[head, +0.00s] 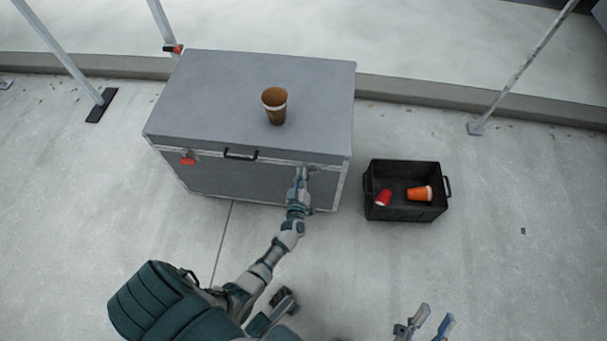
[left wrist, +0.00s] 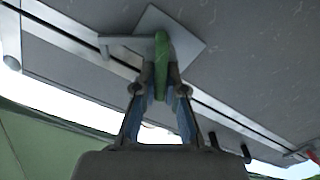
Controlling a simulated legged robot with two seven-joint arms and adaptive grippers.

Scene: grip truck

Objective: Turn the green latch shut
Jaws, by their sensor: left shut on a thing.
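The green latch (left wrist: 164,57) sits on a square metal plate (left wrist: 188,27) on the front of the grey case (head: 230,85). In the left wrist view it runs up and down between my fingers. My left gripper (head: 302,174) is shut on the latch at the right part of the case front; it also shows in the left wrist view (left wrist: 161,82). The gripper hides the latch in the head view. My right gripper (head: 431,323) is open and empty, low in the picture, well away from the case.
A brown cup (head: 275,108) stands on the case lid. A red latch (head: 187,161) and a black handle (head: 240,155) are further left on the front. A black crate (head: 405,213) with a red cup (head: 383,197) and an orange cup (head: 419,194) stands right of the case.

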